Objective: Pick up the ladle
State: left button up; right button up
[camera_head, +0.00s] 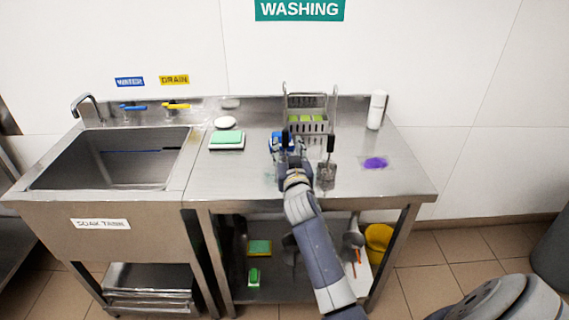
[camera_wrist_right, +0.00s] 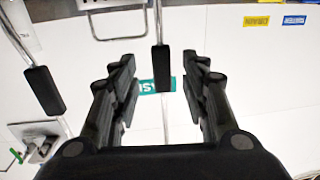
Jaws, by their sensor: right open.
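Two black-handled utensils on thin metal rods show in the right wrist view, where the scene appears upside down. One black handle (camera_wrist_right: 162,70) lies between my open fingers in the picture, touching neither; the other handle (camera_wrist_right: 45,90) is off to the left. Neither bowl end is clear, so I cannot tell which is the ladle. In the head view a black handle (camera_head: 331,143) stands just right of my right gripper (camera_head: 286,146), in front of the wire rack (camera_head: 307,126). My right gripper (camera_wrist_right: 158,85) is open and empty. My left gripper is out of view.
A sink (camera_head: 115,165) is on the left. A green sponge (camera_head: 226,138), a white bottle (camera_head: 376,110) and a purple patch (camera_head: 375,163) are on the steel counter (camera_head: 400,185). A blue item (camera_head: 279,141) is by my gripper. The counter's right end is fairly clear.

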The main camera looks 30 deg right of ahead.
aim_at(286, 141)
jog(key=shift+p+x, duration=0.5)
jog(key=shift+x, duration=1.9)
jog(key=shift+a, duration=0.1)
jog(key=shift+c, duration=0.6)
grip_shut()
